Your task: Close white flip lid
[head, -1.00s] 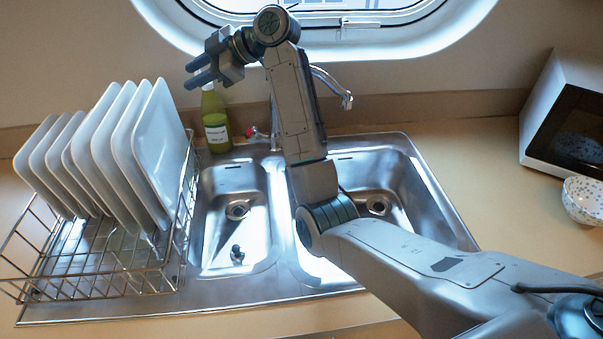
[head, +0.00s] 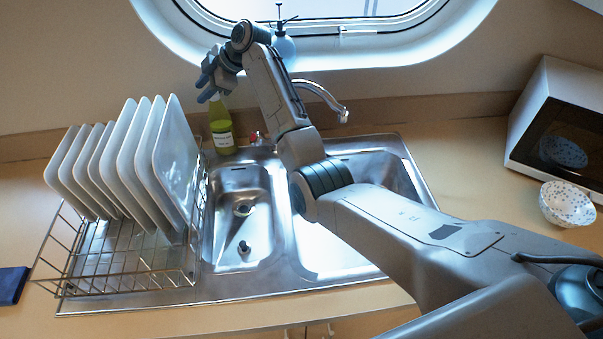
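A yellow-green bottle (head: 222,128) with a white label stands upright behind the left sink basin, against the wall. Its top is hidden behind my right gripper, and no white flip lid can be made out. My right gripper (head: 202,90) is at the bottle's top, with its dark blue fingers pointing left and down. The fingers look apart, with nothing visible between them. Whether they touch the bottle cannot be told. My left gripper is not in view.
A wire rack (head: 125,280) with several white plates (head: 172,160) stands left of the sink (head: 240,225). The faucet (head: 325,98) curves behind my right arm. A spray bottle (head: 283,47) is by the porthole. A microwave (head: 560,125) and speckled bowl (head: 567,204) are at right.

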